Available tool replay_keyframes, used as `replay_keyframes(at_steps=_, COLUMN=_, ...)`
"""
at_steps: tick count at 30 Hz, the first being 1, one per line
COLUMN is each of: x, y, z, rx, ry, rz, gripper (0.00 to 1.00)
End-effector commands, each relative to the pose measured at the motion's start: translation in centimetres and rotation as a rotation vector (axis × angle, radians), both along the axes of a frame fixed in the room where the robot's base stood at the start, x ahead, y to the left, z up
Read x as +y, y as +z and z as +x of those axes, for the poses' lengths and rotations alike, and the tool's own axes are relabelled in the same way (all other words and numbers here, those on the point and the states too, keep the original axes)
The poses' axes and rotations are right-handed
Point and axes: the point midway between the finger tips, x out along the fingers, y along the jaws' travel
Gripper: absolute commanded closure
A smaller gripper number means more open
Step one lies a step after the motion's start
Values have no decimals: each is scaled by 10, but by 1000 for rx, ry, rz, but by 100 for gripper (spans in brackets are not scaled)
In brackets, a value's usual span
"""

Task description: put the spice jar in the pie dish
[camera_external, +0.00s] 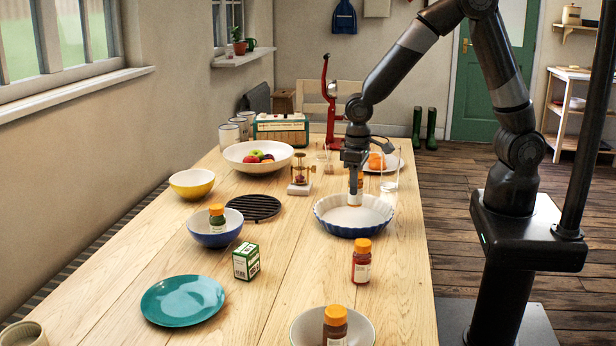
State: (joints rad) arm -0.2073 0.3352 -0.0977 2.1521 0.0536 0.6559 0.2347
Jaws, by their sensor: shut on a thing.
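The pie dish (352,231), blue with a fluted wall and a pale inside, stands on the right part of the wooden table. My gripper (355,196) points down over the dish. It is shut on a spice jar (355,200) with a pale label and an orange lid, partly hidden by the fingers. The jar is upright and within the dish's outline; I cannot tell whether its base touches the dish floor. Other orange-lidded jars stand apart: one on the table (361,262), one in the blue bowl (217,215) and one in the front bowl (335,325).
Drinking glasses (390,178) and a plate with orange fruit (397,163) stand just behind the dish. A small hourglass-like item (300,177) and a black trivet (254,207) are to its left. A green box (246,262) and a teal plate (182,300) lie nearer the front.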

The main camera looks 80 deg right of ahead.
Motion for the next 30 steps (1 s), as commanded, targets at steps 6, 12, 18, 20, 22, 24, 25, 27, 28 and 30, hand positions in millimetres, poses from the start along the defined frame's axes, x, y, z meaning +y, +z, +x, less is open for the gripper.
replay_keyframes(at_steps=6, x=6, y=-12, z=3, rx=2, ry=-1, rz=-1, gripper=88)
replay_keyframes(at_steps=12, x=5, y=-40, z=2, rx=4, ry=-1, rz=0, gripper=88)
replay_keyframes(at_steps=18, x=6, y=-44, z=3, rx=-1, ry=-1, rz=0, gripper=88)
replay_keyframes(at_steps=20, x=6, y=-44, z=3, rx=-1, ry=-1, rz=0, gripper=88)
replay_keyframes(at_steps=22, x=6, y=-45, z=3, rx=0, ry=-1, rz=0, gripper=88)
replay_keyframes(at_steps=24, x=6, y=-47, z=2, rx=1, ry=-1, rz=0, gripper=88)
replay_keyframes(at_steps=25, x=6, y=-47, z=2, rx=1, ry=-1, rz=0, gripper=61)
replay_keyframes(at_steps=27, x=6, y=-47, z=2, rx=0, ry=-1, rz=0, gripper=55)
replay_keyframes(at_steps=28, x=6, y=-47, z=2, rx=0, ry=-1, rz=0, gripper=52)
replay_keyframes(at_steps=30, x=6, y=-47, z=2, rx=0, ry=-1, rz=0, gripper=47)
